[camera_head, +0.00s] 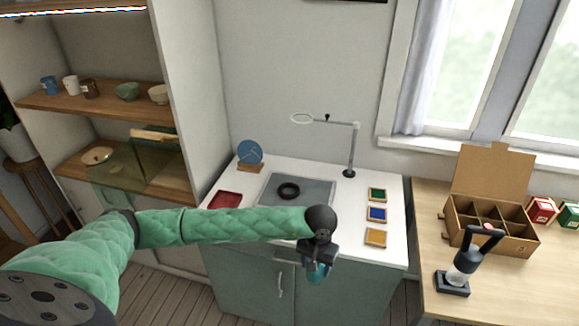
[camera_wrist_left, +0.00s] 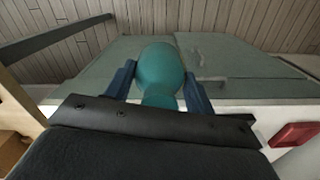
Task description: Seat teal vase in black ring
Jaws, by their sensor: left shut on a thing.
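My left gripper (camera_head: 318,262) is shut on the teal vase (camera_head: 317,274), in front of the white counter's front edge. In the left wrist view the vase (camera_wrist_left: 161,68) sits between the two blue fingers of the left gripper (camera_wrist_left: 160,85). In the head view the gripper hides much of the vase. The black ring (camera_head: 288,190) lies flat and empty on a grey mat (camera_head: 318,192) on the counter, behind the gripper and apart from the vase. My right gripper is not in view.
A lamp stand (camera_head: 351,150) with a hoop stands behind the mat. A red tray (camera_head: 225,200) is to its left, and small coloured pads (camera_head: 377,214) are to its right. A wooden table (camera_head: 450,200) at the right holds a cardboard box (camera_head: 490,222) and a black-handled device (camera_head: 466,265).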

